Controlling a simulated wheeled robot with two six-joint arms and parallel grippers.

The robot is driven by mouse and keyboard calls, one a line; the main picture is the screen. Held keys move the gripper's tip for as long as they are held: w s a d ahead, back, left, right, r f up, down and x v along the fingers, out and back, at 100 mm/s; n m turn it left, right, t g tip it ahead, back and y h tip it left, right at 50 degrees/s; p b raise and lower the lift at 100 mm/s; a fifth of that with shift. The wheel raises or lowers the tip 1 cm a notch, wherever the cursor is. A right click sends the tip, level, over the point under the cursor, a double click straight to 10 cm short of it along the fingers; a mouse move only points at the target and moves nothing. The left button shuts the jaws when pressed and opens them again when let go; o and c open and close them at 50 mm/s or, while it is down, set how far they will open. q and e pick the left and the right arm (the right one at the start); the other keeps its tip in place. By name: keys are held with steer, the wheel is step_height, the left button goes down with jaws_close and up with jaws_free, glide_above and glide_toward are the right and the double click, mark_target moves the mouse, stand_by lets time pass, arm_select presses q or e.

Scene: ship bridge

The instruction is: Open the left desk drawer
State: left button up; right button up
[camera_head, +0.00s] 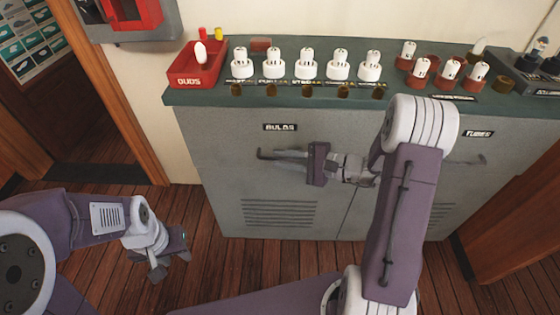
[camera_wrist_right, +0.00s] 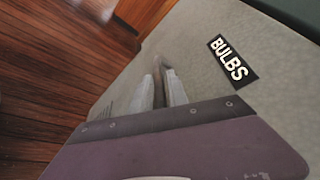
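The desk is a grey cabinet (camera_head: 229,181) with a dark green top; its left front carries a BULBS label (camera_head: 280,127), also in the right wrist view (camera_wrist_right: 232,61). A dark horizontal handle (camera_head: 265,154) sits below that label. My right gripper (camera_head: 292,155) is at this handle. In the right wrist view its two pale fingers (camera_wrist_right: 161,91) are close together, with the dark handle (camera_wrist_right: 161,72) between them. The left front is flush with the cabinet. My left gripper (camera_head: 170,258) is low over the floor, left of the cabinet, empty, with its fingers apart.
A red DUDS tray (camera_head: 193,80) and several white bulbs (camera_head: 305,66) in holders stand on the top. The right front bears a TUBES label (camera_head: 479,134) and a partly hidden handle. Wooden floor (camera_head: 215,258) lies clear before the cabinet's left side.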

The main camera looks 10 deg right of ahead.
steer(key=shift+w+a+f, duration=0.15)
steer(key=shift+w+a, duration=0.1)
steer(key=shift+a, duration=0.15)
jaws_close()
stand_by(1.2)
